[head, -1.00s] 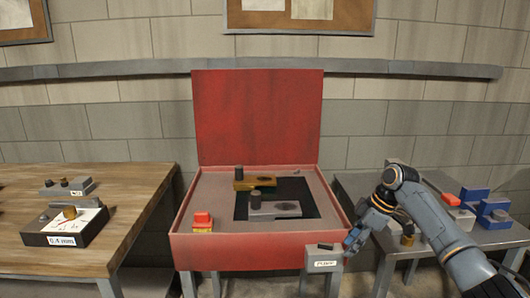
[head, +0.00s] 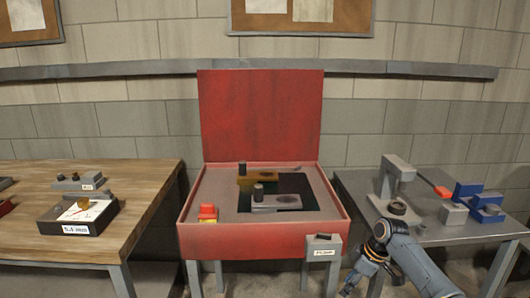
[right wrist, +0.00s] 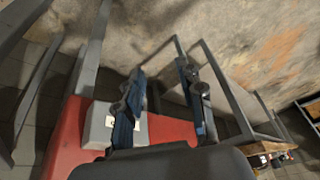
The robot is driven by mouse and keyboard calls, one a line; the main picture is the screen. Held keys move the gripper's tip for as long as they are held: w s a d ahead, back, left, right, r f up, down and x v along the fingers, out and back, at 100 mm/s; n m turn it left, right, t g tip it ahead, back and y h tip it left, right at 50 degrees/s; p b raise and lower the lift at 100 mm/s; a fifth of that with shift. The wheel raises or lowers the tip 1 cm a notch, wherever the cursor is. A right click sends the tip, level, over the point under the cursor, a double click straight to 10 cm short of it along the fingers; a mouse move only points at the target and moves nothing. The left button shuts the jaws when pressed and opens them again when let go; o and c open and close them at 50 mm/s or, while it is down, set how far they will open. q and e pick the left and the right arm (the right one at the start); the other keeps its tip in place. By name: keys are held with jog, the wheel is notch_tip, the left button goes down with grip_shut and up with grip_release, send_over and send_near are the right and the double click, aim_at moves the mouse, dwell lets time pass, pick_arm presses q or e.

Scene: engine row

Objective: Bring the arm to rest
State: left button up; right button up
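My right arm (head: 412,262) comes in from the lower right of the head view. My right gripper (head: 358,272) hangs low, in front of the grey right table and right of the small labelled box on the red cabinet's front. In the right wrist view my right gripper (right wrist: 164,108) has its two blue fingers well apart, with nothing held between them. The labelled box (right wrist: 103,124) shows behind the left finger there. My left arm and gripper are not in view.
A red lidded cabinet (head: 262,240) stands open in the middle, with metal blocks inside. The grey table (head: 440,238) at right carries a grey stand (head: 398,172) and blue blocks (head: 467,192).

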jog(key=s+f+m+h, duration=0.1)
jog(key=s+f+m, duration=0.1)
jog(key=s+f, duration=0.75)
jog(key=s+d+f+m+h, duration=0.15)
jog(key=s+f, duration=0.25)
jog(key=f, duration=1)
jog(key=s+f+m, duration=0.3)
jog(key=s+f, duration=0.4)
jog(key=f, duration=0.4)
jog(key=s+f+m, duration=0.1)
jog(key=s+f, duration=0.3)
jog(key=s, duration=0.9)
jog(key=s+a+f, duration=0.1)
jog(key=s+f, duration=0.4)
jog(key=s, duration=0.8)
jog(key=s+a+f+m+h, duration=0.1)
jog(key=s+f, duration=0.4)
jog(key=s, duration=0.8)
jog(key=shift+m+g, duration=0.35)
jog(key=shift+g, duration=0.05)
